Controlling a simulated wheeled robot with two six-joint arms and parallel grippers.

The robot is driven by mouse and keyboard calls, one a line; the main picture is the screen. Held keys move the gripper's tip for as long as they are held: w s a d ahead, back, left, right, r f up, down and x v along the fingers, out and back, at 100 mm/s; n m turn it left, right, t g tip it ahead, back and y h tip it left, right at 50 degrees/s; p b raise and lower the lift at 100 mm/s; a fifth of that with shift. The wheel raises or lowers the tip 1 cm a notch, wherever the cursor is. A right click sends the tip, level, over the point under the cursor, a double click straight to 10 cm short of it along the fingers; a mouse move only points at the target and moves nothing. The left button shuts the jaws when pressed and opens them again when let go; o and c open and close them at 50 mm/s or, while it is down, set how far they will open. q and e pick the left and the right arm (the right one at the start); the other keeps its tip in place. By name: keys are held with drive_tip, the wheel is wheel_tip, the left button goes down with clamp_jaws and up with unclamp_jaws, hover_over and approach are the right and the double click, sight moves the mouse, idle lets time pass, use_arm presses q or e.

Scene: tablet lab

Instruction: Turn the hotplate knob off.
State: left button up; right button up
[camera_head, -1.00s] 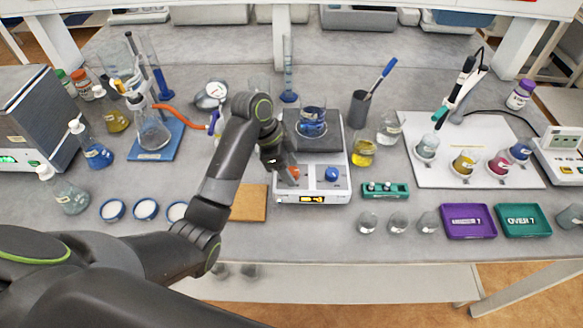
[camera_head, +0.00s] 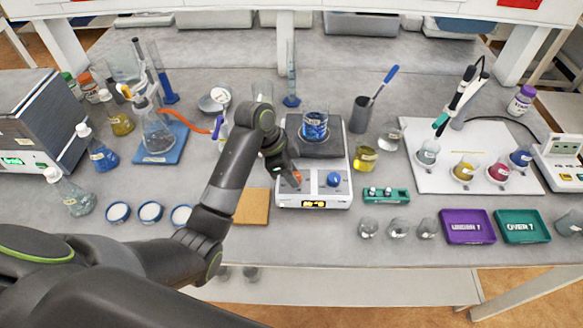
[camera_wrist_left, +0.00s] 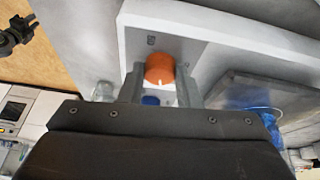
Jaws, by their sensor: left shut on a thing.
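The hotplate (camera_head: 340,197) is a white unit with a dark top plate, a lit display at its front, an orange-red knob (camera_head: 297,177) on the left of its panel and a blue knob (camera_head: 333,179) on the right. A beaker of blue liquid (camera_head: 314,126) stands on its plate. My left gripper (camera_head: 291,179) reaches down to the panel and is shut on the orange knob, which also shows between the fingers in the left wrist view (camera_wrist_left: 160,69). The knob has a small white mark on its lower edge there. My right gripper is not in view.
A cork-coloured board (camera_head: 252,206) lies left of the hotplate. A flask of yellow liquid (camera_head: 365,158) and a green rack (camera_head: 386,195) stand to its right. A pen cup (camera_head: 361,114) is behind them. Small glass cups (camera_head: 398,228) stand in front.

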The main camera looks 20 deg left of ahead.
use_arm(q)
drive_tip(key=n+p, duration=0.1)
drive_tip(key=p, duration=0.1)
drive_tip(key=n+t+p, duration=0.1)
drive_tip(key=n+p, duration=0.1)
drive_tip(key=n+y+p, duration=0.1)
drive_tip(key=n+p, duration=0.1)
drive_tip(key=shift+s+d+r+t, duration=0.15)
drive_tip(key=shift+s+r+t, duration=0.15)
drive_tip(key=shift+t, duration=0.1)
drive_tip(key=shift+f+n+p, duration=0.1)
drive_tip(key=shift+n+p, duration=0.4)
drive_tip(key=shift+n, duration=0.1)
drive_tip(key=n+t+y, duration=0.1)
drive_tip(key=n, duration=0.1)
drive_tip(key=shift+d+f+n+p, duration=0.1)
drive_tip(key=shift+f+n+p, duration=0.05)
drive_tip(key=shift+n+p, duration=0.25)
drive_tip(key=n+y, duration=0.1)
drive_tip(key=n, duration=0.2)
drive_tip(key=n+y, duration=0.1)
drive_tip(key=n, duration=0.1)
drive_tip(key=shift+d+n+t, duration=0.2)
drive_tip(key=shift+n+t, duration=0.1)
drive_tip(key=shift+n, duration=0.1)
drive_tip(key=o, duration=1)
